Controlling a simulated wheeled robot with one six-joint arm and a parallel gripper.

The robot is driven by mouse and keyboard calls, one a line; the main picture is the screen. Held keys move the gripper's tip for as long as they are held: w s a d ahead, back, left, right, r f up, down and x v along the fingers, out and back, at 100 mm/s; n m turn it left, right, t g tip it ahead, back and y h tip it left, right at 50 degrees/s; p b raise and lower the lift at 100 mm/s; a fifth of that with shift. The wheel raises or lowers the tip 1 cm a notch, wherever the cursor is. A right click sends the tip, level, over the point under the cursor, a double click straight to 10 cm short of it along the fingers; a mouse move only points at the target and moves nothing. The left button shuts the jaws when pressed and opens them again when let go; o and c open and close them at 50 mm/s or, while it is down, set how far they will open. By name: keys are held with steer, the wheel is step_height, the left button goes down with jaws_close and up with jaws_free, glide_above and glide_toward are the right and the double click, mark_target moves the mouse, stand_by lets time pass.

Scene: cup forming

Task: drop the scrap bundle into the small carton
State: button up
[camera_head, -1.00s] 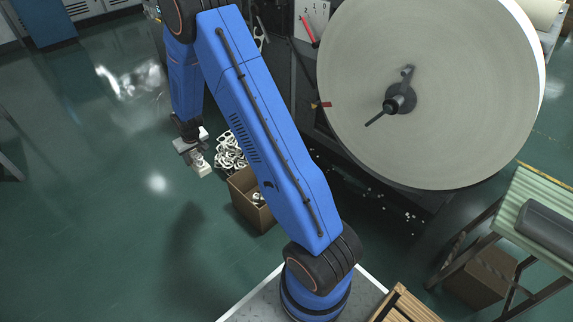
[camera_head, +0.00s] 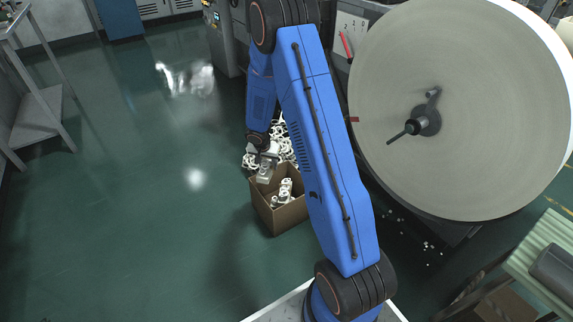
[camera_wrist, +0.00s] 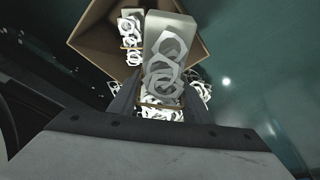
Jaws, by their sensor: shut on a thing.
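The small carton (camera_head: 278,220) is a brown open-topped box on the floor; its open mouth also shows in the wrist view (camera_wrist: 90,45). Another bundle of white ring scraps (camera_head: 284,192) lies inside it, also visible in the wrist view (camera_wrist: 131,38). My gripper (camera_head: 263,160) is at the carton's far left edge in the head view. In the wrist view its jaws (camera_wrist: 160,106) are shut on the scrap bundle (camera_wrist: 164,62), a pale block with white rings and a tan band. The held bundle shows small in the head view (camera_head: 264,174). Its exact height above the rim is unclear.
A loose heap of white ring scraps (camera_head: 284,148) lies on the floor just behind the carton. A large paper roll (camera_head: 460,110) on a machine stands to the right. The green floor (camera_head: 140,190) to the left is clear up to a grey metal table (camera_head: 45,110).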

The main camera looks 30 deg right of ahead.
steer(key=s+d+f+m+g+h, duration=0.1)
steer(key=s+d+f+m+g, duration=0.15)
steer(key=d+m, duration=0.45)
steer(key=shift+n+t, duration=0.45)
steer(key=shift+n, duration=0.05)
steer(key=shift+s+a+x, duration=0.15)
steer(key=shift+x, duration=1.1)
steer(key=shift+s+a+x, duration=0.15)
steer(key=shift+x, duration=1.1)
steer(key=shift+f, duration=0.1)
steer(key=o, duration=1.2)
steer(key=v, duration=1.7)
steer(key=shift+r, duration=0.3)
